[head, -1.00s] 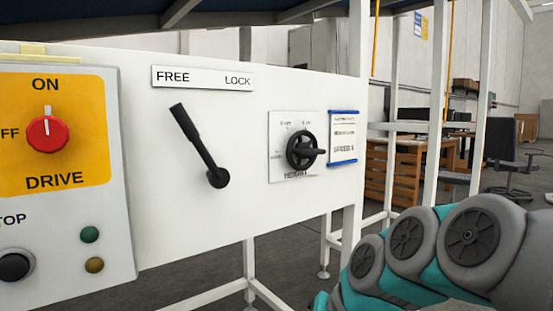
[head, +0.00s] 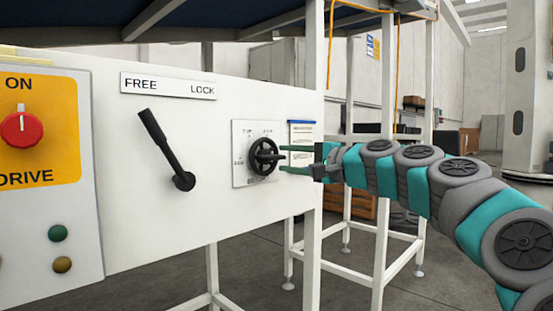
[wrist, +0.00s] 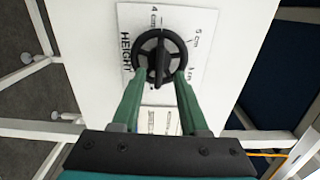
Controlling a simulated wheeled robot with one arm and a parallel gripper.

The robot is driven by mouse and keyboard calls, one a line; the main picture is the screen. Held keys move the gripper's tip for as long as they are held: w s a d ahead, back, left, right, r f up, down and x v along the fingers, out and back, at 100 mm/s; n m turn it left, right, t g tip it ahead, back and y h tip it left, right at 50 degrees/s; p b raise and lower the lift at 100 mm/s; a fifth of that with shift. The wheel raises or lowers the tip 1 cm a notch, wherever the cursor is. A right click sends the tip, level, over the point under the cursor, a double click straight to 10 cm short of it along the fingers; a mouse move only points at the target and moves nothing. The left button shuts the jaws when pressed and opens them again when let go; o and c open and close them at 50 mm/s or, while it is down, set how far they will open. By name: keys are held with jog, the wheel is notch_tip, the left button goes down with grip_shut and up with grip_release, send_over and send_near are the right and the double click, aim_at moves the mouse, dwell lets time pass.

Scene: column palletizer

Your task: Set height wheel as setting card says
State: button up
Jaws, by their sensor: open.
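The black height wheel (head: 264,157) sits on a white scale plate (head: 240,176) on the white panel. In the wrist view the wheel (wrist: 160,57) shows a bar across its middle, with "HEIGHT" and cm marks such as 4 cm and 5 cm on the plate (wrist: 128,20) around it. My gripper (wrist: 159,76) is open, its green fingers on either side of the wheel's near rim; I cannot tell whether they touch it. The gripper also shows in the head view (head: 283,159). The setting card (head: 302,130), blue-edged, is right of the wheel, partly hidden by my gripper; its text is unreadable.
Left of the wheel are a black lever (head: 166,150) under a FREE/LOCK label (head: 168,86), tilted toward FREE, and a red drive knob (head: 21,128). White frame posts (head: 312,240) stand right of the panel. The floor in front is clear.

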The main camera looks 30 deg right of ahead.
aim_at(278, 158)
jog(key=shift+x, duration=1.7)
grip_shut()
